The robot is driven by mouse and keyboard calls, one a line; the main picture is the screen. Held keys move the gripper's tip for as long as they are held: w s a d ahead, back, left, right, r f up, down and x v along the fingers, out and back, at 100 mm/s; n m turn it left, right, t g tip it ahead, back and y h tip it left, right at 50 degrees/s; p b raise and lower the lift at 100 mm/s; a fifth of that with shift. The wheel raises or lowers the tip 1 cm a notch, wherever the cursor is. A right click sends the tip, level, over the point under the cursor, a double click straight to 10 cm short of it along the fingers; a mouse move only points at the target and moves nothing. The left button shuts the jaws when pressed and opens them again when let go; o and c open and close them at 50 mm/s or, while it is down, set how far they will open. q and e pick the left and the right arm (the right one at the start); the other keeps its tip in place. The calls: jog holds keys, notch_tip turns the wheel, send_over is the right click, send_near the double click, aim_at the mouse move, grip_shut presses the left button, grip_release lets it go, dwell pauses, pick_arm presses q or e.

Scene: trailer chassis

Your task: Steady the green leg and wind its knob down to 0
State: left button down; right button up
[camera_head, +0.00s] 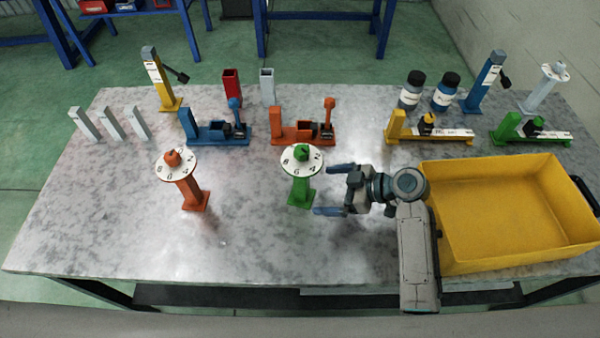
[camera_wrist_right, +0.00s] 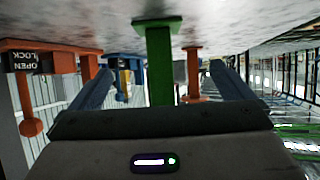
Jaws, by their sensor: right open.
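The green leg (camera_head: 300,192) stands upright on the table, with a white numbered dial (camera_head: 289,165) and a green knob (camera_head: 301,153) on top. Which number the knob points at is too small to tell. My right gripper (camera_head: 332,190) is to the right of the leg, level with its post, fingers open and pointing at it. In the right wrist view the green leg (camera_wrist_right: 160,65) appears upside down, centred between the open fingers (camera_wrist_right: 165,92) and apart from both. My left gripper is not in view.
An orange leg (camera_head: 188,190) with a similar dial stands to the left. A yellow bin (camera_head: 500,260) sits to the right, beside my right arm. Blue (camera_head: 215,135), orange (camera_head: 300,135), yellow (camera_head: 430,135) and green (camera_head: 530,133) fixtures line the back. The front left table is clear.

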aim_at(308, 190)
jog(key=shift+b+x, duration=1.25)
jog(key=shift+x, duration=2.35)
jog(key=c, duration=1.8)
